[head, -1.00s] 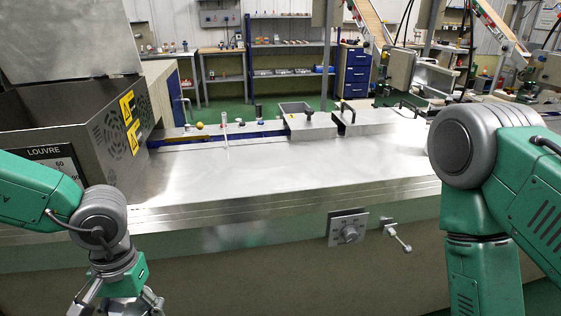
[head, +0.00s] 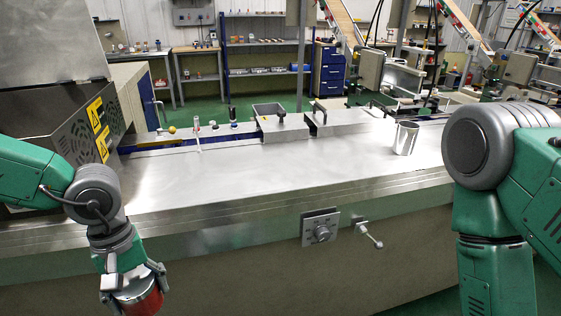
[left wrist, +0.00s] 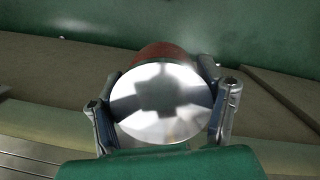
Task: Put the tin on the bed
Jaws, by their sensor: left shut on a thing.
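A red tin with a shiny silver end (head: 146,302) is held by my left gripper (head: 134,284) at the lower left of the head view, in front of the steel machine and below its top. In the left wrist view, the tin's round silver end (left wrist: 162,103) sits between the two fingers, with its red side just showing behind. The bed (head: 245,182) is the flat, shiny steel top across the middle. My right arm shows at the right, but its gripper is out of the picture.
A metal cup (head: 405,138) stands on the bed's right part. A steel cabinet with yellow labels (head: 90,130) stands at the left. Metal blocks with handles (head: 285,125) line the back. A knob plate (head: 320,228) and lever (head: 368,235) project from the front. The bed's middle is clear.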

